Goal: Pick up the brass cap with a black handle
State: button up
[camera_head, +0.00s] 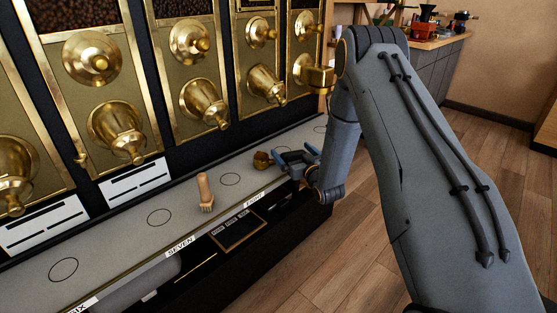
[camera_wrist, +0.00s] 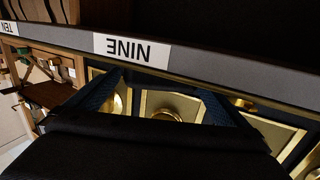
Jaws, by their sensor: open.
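A small round brass piece (camera_head: 262,160), which may be the brass cap, sits on the grey ledge in the head view. I cannot make out a black handle on it. My gripper (camera_head: 295,156) is just to the right of it, low over the ledge, with its blue-tipped fingers apart and nothing seen between them. In the wrist view, my two dark fingers (camera_wrist: 160,85) also stand apart. Brass bin parts (camera_wrist: 165,114) show between and behind them, and no cap can be told there.
Brass bin spouts (camera_head: 205,104) jut out above the ledge. Black ring marks lie along it. The wrist view shows a NINE label (camera_wrist: 131,48). Wooden floor (camera_head: 350,245) is open to the right.

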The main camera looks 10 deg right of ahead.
jog(key=c, duration=1.6)
jog(key=shift+r, duration=0.15)
